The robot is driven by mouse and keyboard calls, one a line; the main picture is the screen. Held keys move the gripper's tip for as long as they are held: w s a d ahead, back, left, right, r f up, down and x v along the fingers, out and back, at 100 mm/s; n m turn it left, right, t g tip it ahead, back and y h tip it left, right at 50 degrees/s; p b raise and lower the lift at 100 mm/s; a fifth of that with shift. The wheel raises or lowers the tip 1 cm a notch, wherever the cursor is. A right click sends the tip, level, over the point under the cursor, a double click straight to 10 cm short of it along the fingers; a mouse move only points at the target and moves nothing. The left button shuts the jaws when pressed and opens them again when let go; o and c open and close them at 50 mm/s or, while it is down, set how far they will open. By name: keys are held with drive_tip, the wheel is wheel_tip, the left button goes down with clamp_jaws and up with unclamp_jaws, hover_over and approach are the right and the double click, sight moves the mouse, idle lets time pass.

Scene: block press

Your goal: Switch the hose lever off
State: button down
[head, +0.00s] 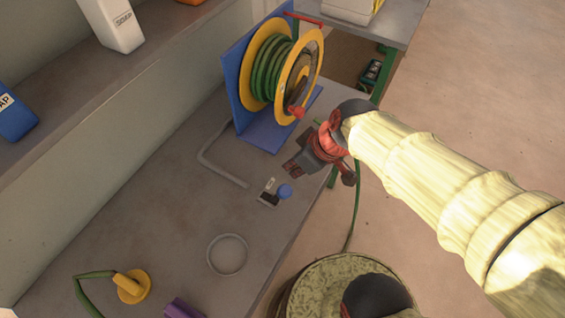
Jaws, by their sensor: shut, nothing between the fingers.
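A hose reel (250,65) with yellow rims, wound green hose and a blue stand is at the back of the bench in the head view. A red bar (303,19) juts out at its top, and a red knob (298,112) sits on its crank. A small dark block with a blue ball knob (285,191) stands in front of the reel. I cannot tell which of these is the hose lever. My gripper (290,169) is shut and empty. In the picture it is just above the blue knob and below the reel; no contact is clear.
A bent grey bar (215,162) and a grey ring (227,255) are on the bench (150,215). A yellow nozzle piece (132,286) with green hose and a purple object (182,308) are at the front. White and blue bottles stand on the left ledge.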

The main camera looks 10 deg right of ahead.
drive_tip(key=shift+s+d+r, duration=0.65)
drive_tip(key=shift+r, duration=0.05)
drive_tip(key=s+d+r+m+t+h, duration=0.1)
drive_tip(key=s+d+r+m+h, duration=0.2)
drive_tip(key=r, duration=0.6)
drive_tip(key=s+d+m, duration=0.2)
drive_tip(key=d+m, duration=0.1)
drive_tip(key=m, duration=0.1)
drive_tip(key=shift+s+d+t, duration=0.25)
drive_tip(key=shift+s+t, duration=0.05)
drive_tip(key=shift+s, duration=0.1)
drive_tip(key=shift+a, duration=0.1)
